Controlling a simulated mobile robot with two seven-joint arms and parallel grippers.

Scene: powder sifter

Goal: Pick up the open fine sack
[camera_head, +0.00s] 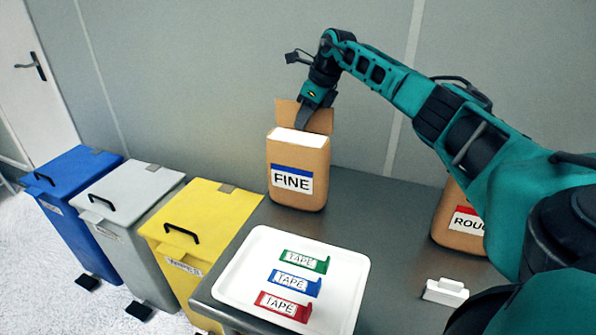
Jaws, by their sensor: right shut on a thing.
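The open fine sack (297,196) is a brown sack with a blue-and-white "FINE" label. It stands upright at the back left of the grey table, its top flap raised and white contents showing. My right gripper (303,120) reaches down from above at the sack's open top and is shut on the sack by its upper edge. The fingertips are partly hidden at the opening. My left gripper is not in view.
A white tray (240,285) holds green, blue and red tape pieces. A small white object (446,291) lies at front right. Blue, grey and yellow bins (205,215) stand left of the table (395,225).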

